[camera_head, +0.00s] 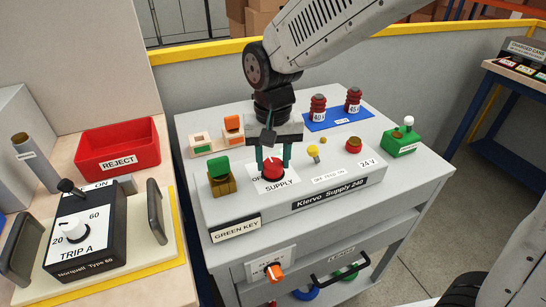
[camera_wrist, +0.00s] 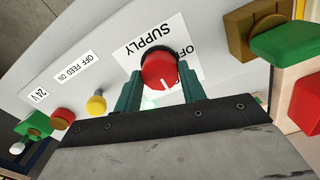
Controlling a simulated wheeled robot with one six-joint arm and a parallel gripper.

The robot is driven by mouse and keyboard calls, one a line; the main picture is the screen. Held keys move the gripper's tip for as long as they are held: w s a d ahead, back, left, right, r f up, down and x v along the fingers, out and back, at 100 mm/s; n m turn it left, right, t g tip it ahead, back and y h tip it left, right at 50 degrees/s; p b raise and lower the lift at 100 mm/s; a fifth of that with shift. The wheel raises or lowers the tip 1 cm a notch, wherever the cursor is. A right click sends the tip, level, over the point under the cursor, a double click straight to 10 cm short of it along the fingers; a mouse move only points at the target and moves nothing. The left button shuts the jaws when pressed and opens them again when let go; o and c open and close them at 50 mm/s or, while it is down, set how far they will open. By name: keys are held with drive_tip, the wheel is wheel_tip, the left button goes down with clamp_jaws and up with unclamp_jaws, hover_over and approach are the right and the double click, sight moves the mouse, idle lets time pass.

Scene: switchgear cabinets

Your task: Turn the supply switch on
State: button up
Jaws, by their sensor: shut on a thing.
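The supply switch (camera_head: 273,169) is a round red knob on the top face of the grey Kiervo Supply 240 panel, with a white label reading SUPPLY and OFF. In the wrist view the red knob (camera_wrist: 160,71) shows a white pointer line towards the lower edge of the picture. My gripper (camera_head: 273,158) is over the knob with its green fingers on both sides. It is shut on the knob, and the fingers (camera_wrist: 160,88) also show around it in the wrist view. Part of the label is hidden by the fingers.
A green key (camera_head: 219,168) in a brass block stands left. The TRIP A unit (camera_head: 82,235) and red REJECT tray (camera_head: 118,148) are on the left bench. Red insulators (camera_head: 318,107) stand behind.

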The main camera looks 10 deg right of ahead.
sight(274, 163)
idle(0.4)
drive_tip(key=o, duration=1)
drive_tip(key=shift+c, duration=0.2)
drive_tip(key=shift+r, duration=0.1)
wheel_tip(274, 163, up, 8)
drive_tip(key=shift+f, duration=0.15)
drive_tip(key=s+d+r+t, duration=0.1)
drive_tip(key=s+d, duration=1.8)
drive_tip(key=d, duration=0.1)
drive_tip(key=shift+s+d, duration=0.25)
drive_tip(key=shift+d, duration=0.15)
